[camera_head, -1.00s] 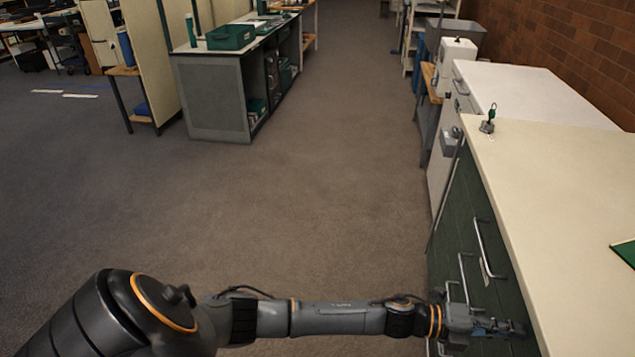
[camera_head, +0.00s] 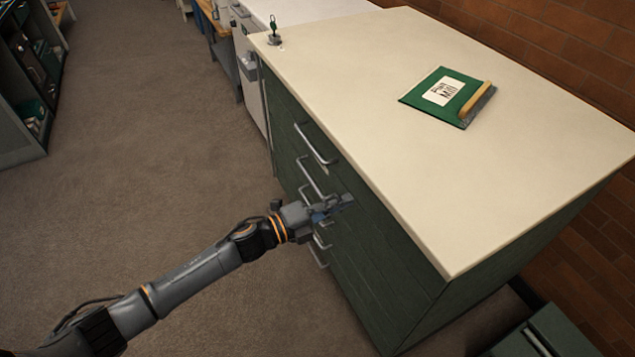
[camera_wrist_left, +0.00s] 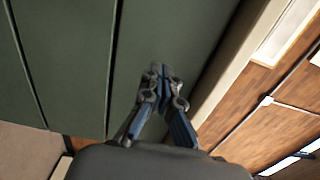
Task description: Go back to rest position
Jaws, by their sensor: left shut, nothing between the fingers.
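My left gripper (camera_head: 343,203) is in front of the drawer fronts of the green cabinet (camera_head: 375,260), near its metal handles. It looks shut and holds nothing. In the left wrist view my left gripper (camera_wrist_left: 160,75) shows its blue-edged fingers brought together, with the green drawer fronts (camera_wrist_left: 75,60) behind. I cannot tell whether the fingertips touch the cabinet. All drawers that show look closed. My right gripper is in neither view.
The cream cabinet top (camera_head: 440,190) carries a green folder with a white label (camera_head: 443,91), a tan-handled tool (camera_head: 477,99) and a small key-like item (camera_head: 274,38). A green box (camera_head: 550,335) stands at bottom right. The carpet (camera_head: 150,190) at left is clear.

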